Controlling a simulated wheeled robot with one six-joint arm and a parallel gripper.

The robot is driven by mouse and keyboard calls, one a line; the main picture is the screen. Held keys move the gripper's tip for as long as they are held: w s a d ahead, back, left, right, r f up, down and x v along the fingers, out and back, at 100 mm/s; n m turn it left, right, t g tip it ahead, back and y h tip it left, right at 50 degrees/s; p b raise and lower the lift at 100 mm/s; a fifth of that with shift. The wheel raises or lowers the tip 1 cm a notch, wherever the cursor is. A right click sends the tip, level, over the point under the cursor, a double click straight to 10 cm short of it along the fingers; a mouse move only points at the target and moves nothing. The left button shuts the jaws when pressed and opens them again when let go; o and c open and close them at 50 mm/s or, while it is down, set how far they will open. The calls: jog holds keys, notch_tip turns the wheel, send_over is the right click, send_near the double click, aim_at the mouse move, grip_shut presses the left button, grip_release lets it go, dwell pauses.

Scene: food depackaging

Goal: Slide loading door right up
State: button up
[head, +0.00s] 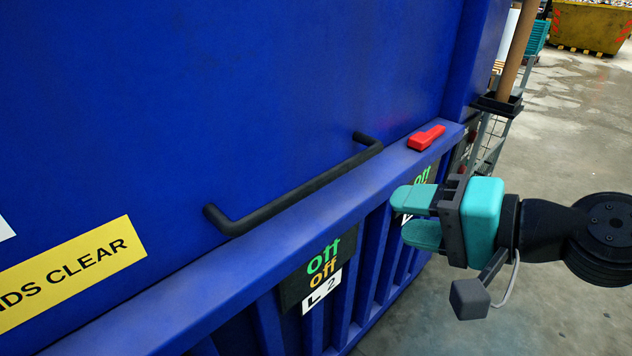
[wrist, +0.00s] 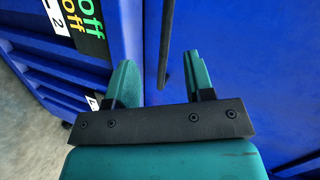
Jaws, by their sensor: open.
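The blue loading door (head: 230,80) fills the left and middle of the head view. A black bar handle (head: 300,190) runs along its lower edge, just above a blue ledge. My gripper (head: 408,215), with teal fingers, is open and empty to the right of the handle, in front of the ledge and apart from the handle. In the wrist view my gripper (wrist: 158,80) has its two fingers spread. A dark bar, seemingly the handle (wrist: 163,45), shows beyond and between them, with the blue door (wrist: 240,60) to the right.
A red latch-like piece (head: 426,138) sits on the blue ledge (head: 400,165). Below hangs an "off off L 2" sign (head: 320,272); a similar sign is partly hidden behind my gripper. A yellow label (head: 70,270) is on the door. Concrete floor (head: 570,130) lies open at right.

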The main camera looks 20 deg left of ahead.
aim_at(329, 181)
jog(key=w+a+f+m+t+p, duration=0.1)
jog(key=w+a+p, duration=0.1)
jog(key=a, duration=0.3)
jog(key=w+a+f+m+t+p, duration=0.1)
jog(key=w+a+f+p, duration=0.1)
jog(key=w+a, duration=0.2)
jog(key=w+a+f+m+y+p, duration=0.1)
jog(key=w+a+m+p, duration=0.1)
jog(key=a, duration=0.4)
jog(key=shift+w+a+f+t, duration=0.3)
jog(key=shift+w+a+t, duration=0.1)
jog(key=shift+w, duration=0.2)
jog(key=shift+w+a+f, duration=0.25)
jog(key=shift+a, duration=0.35)
grip_shut()
